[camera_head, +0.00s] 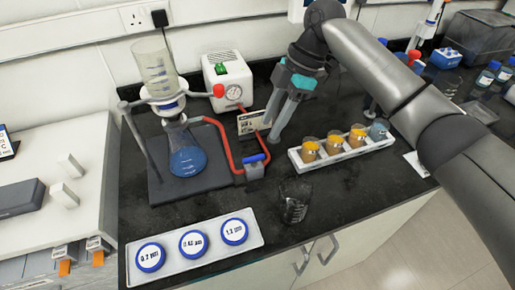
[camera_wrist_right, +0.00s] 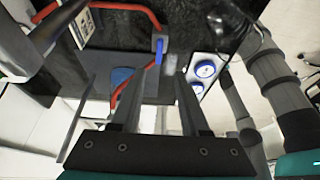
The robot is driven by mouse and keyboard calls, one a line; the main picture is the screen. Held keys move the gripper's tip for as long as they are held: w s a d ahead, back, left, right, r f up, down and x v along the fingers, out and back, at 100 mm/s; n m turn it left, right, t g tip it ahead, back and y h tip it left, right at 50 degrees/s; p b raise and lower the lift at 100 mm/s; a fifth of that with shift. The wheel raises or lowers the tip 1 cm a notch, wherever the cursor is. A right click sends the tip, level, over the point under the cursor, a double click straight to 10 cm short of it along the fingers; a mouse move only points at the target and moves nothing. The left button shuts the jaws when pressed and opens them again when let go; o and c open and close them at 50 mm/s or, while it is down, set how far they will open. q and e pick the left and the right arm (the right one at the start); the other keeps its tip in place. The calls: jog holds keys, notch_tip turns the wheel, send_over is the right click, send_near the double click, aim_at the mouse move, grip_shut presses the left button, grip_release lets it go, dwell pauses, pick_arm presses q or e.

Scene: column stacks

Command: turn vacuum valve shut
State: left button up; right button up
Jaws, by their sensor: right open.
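The vacuum valve (camera_head: 254,172) is a small grey block with a blue lever handle (camera_head: 257,158), joined to red tubing on the dark bench. In the right wrist view, the blue handle (camera_wrist_right: 159,50) shows just beyond the gap between my fingertips. My right gripper (camera_head: 268,136) is open and empty, pointing down above and behind the valve, apart from it. Its two fingers also show in the right wrist view (camera_wrist_right: 157,78). My left gripper is in neither view.
A flask of blue liquid (camera_head: 187,160) stands left of the valve, below a filter funnel (camera_head: 157,68). A white pump (camera_head: 228,80) and a small sign (camera_head: 250,122) stand behind. A rack of cups (camera_head: 300,163) is to the right. An empty beaker (camera_head: 295,202) and a filter tray (camera_head: 212,257) are in front.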

aim_at(255, 157)
jog(key=x, duration=0.8)
jog(key=shift+w, duration=0.1)
jog(key=shift+a+f+b, duration=0.25)
jog(key=shift+f+b, duration=0.05)
jog(key=shift+f, duration=0.3)
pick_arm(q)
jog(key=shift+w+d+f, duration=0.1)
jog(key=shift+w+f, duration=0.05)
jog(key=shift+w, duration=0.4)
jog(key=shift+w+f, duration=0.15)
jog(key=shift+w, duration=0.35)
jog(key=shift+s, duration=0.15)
pick_arm(e)
jog(key=shift+c, duration=0.3)
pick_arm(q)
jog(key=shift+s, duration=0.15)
pick_arm(e)
grip_shut()
